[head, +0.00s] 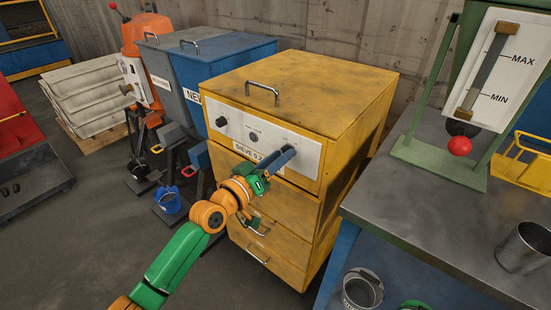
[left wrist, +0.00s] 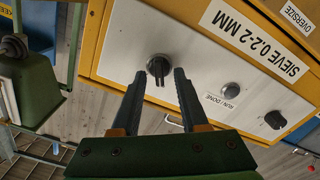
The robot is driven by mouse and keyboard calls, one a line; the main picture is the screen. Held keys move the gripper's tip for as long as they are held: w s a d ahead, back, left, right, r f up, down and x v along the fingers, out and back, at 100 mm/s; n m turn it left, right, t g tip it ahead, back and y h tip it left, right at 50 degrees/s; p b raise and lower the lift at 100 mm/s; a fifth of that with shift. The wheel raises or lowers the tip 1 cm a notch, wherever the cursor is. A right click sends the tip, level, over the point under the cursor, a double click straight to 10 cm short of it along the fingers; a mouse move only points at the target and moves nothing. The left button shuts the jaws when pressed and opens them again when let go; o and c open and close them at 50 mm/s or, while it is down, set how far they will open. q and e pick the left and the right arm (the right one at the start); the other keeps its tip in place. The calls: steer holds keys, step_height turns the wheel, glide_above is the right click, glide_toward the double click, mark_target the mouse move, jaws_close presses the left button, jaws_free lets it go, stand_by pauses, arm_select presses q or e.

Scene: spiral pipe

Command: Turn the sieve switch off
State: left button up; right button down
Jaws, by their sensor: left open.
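The yellow sieve cabinet (head: 310,95) has a pale control panel (head: 240,125) on its front, with a "SIEVE 0.2-2 MM" label. In the left wrist view, which shows the panel upside down, a black rotary switch (left wrist: 158,64) sits between and just beyond the fingertips of my left gripper (left wrist: 160,76). The gripper is open, and I cannot tell whether either finger touches the switch. In the head view my left gripper (head: 280,158) reaches the panel's right end and hides that switch. My right gripper is not in view.
The panel also has a run/done button (head: 253,137) and another black knob (head: 221,121). Yellow drawers (head: 285,230) lie below. A grey table (head: 440,190) with a green stand (head: 430,165) is close on the right. Blue and grey bins (head: 235,60) stand at left.

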arm_select(q)
steer(key=v, duration=0.6)
steer(key=shift+p, duration=0.3)
steer(key=shift+a, duration=0.1)
steer(key=s+a+f+g+y+p, duration=0.2)
steer(key=s+a+f+y, duration=0.15)
steer(key=f, duration=0.55)
steer(key=s+a+f+n+g+y+p, duration=0.1)
steer(key=s+a+f+g+y+p, duration=0.2)
steer(key=f, duration=0.6)
steer(key=s+a+f+g+y+p, duration=0.15)
steer(key=s+a+f, duration=0.25)
steer(key=f, duration=0.4)
steer(key=s+a+f+m+g+y+p, duration=0.1)
steer(key=s+f+g, duration=0.1)
steer(key=s, duration=0.8)
steer(key=s+a+f+g+p, duration=0.1)
steer(key=s+f, duration=0.4)
steer(key=s, duration=0.6)
steer(key=s+a+f+m+g+y+p, duration=0.1)
steer(key=s+f+g, duration=0.3)
steer(key=s, duration=0.7)
steer(key=shift+a+m+y+p, duration=0.3)
steer(key=shift+p, duration=0.6)
